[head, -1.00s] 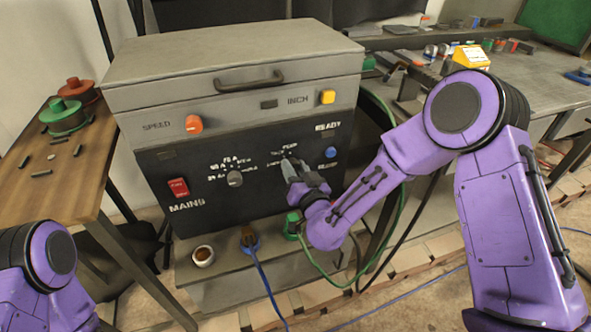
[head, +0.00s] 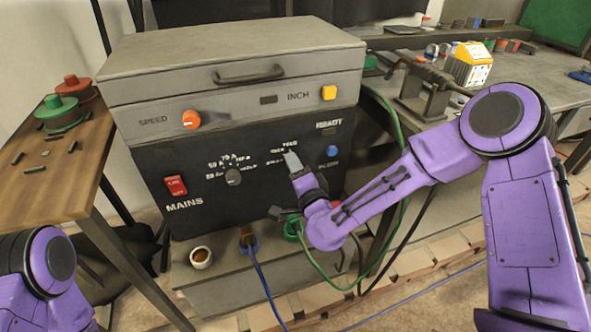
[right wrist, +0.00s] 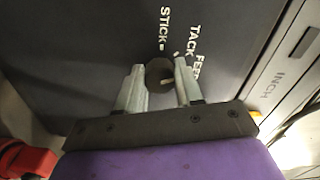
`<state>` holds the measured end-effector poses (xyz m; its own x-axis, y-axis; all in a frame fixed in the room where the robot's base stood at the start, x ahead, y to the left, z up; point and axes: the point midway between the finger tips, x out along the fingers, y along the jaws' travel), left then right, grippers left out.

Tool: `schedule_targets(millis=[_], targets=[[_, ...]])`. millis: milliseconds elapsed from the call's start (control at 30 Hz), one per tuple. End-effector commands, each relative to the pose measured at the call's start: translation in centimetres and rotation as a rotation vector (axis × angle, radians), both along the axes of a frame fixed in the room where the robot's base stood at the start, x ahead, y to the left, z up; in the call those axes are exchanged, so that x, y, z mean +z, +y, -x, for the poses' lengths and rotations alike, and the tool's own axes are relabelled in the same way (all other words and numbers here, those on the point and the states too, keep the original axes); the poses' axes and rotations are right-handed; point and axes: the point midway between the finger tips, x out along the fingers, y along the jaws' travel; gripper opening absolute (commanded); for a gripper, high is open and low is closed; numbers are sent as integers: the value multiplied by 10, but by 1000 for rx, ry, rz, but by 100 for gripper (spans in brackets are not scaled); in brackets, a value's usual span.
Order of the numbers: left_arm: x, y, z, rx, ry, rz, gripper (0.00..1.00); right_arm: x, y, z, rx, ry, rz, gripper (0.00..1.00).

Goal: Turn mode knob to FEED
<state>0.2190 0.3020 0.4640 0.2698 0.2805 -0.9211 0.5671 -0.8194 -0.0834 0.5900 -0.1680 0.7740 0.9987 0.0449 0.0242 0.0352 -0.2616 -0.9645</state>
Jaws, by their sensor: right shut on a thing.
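The mode knob (right wrist: 158,72) is a small dark round knob on the black front panel (head: 200,205). In the right wrist view it sits between the two fingertips of my right gripper (right wrist: 160,84), which is shut on it. The labels STICK, TACK and FEED are printed beside it; which one its pointer faces I cannot tell. In the head view my right gripper (head: 292,162) reaches the panel from the lower right and hides the knob. My left gripper is out of view; only part of the left arm shows at lower left.
On the panel are a red MAINS switch (head: 175,186), a grey knob (head: 233,177) and a blue button (head: 332,151). Above are an orange SPEED knob (head: 191,119) and yellow INCH button (head: 329,92). A green cable (head: 325,275) hangs below my right arm.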

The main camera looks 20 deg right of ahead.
Motion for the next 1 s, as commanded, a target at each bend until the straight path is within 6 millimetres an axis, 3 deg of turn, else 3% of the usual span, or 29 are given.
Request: schedule_targets(millis=[500, 1000], targets=[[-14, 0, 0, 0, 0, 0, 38, -1, 0, 0, 0, 14, -357, 5], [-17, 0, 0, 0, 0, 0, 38, 0, 1, 0, 0, 17, -439, 5]])
